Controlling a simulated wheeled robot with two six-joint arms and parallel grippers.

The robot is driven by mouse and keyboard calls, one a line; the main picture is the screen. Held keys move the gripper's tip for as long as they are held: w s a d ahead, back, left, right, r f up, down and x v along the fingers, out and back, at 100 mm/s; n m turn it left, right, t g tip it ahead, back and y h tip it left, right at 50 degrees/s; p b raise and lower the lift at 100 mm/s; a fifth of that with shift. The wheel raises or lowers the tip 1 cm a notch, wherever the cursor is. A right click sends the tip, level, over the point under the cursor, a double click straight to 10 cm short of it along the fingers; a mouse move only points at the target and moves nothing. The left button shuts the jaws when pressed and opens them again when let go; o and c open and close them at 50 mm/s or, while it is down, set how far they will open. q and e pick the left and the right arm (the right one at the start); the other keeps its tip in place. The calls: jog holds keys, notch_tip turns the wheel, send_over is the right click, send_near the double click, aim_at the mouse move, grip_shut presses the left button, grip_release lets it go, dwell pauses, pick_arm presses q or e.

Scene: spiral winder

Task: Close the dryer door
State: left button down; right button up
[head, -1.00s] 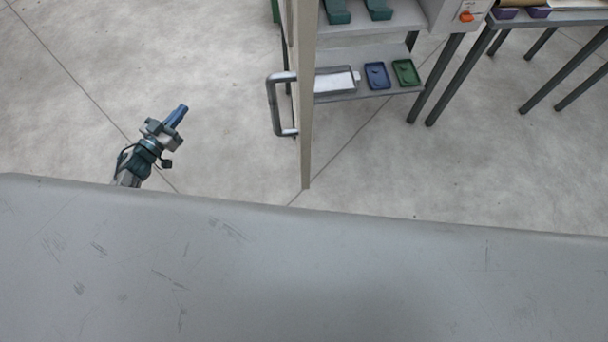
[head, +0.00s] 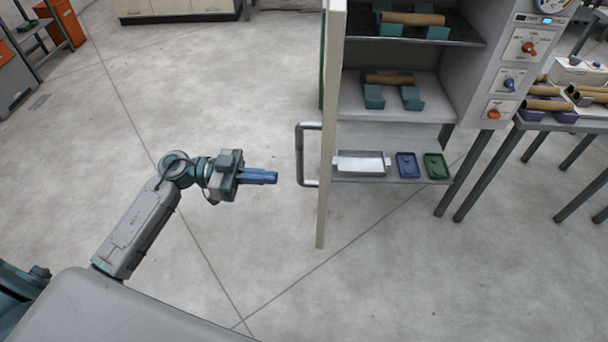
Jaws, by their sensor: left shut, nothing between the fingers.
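The dryer (head: 480,60) stands at the upper right with its front open. Its door (head: 329,130) is swung wide open and shows nearly edge-on, as a tall cream panel left of the shelves. A grey bar handle (head: 299,155) sticks out from the door's left face. My left gripper (head: 276,177) is shut and empty, pointing right. Its blue fingertips are just left of the handle, near its lower end, with a small gap in the picture. My right gripper is not in view.
Inside the dryer, brown tubes (head: 388,79) rest on green cradles. A lower shelf holds a metal tray (head: 362,163), a blue tray (head: 407,165) and a green tray (head: 436,166). A table (head: 570,123) with tubes stands right. The floor left of the door is clear.

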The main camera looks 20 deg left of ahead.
aim_at(303, 180)
pick_arm(q)
jog(key=p+x, duration=0.3)
jog(key=x, duration=0.5)
jog(key=shift+w+d, duration=0.15)
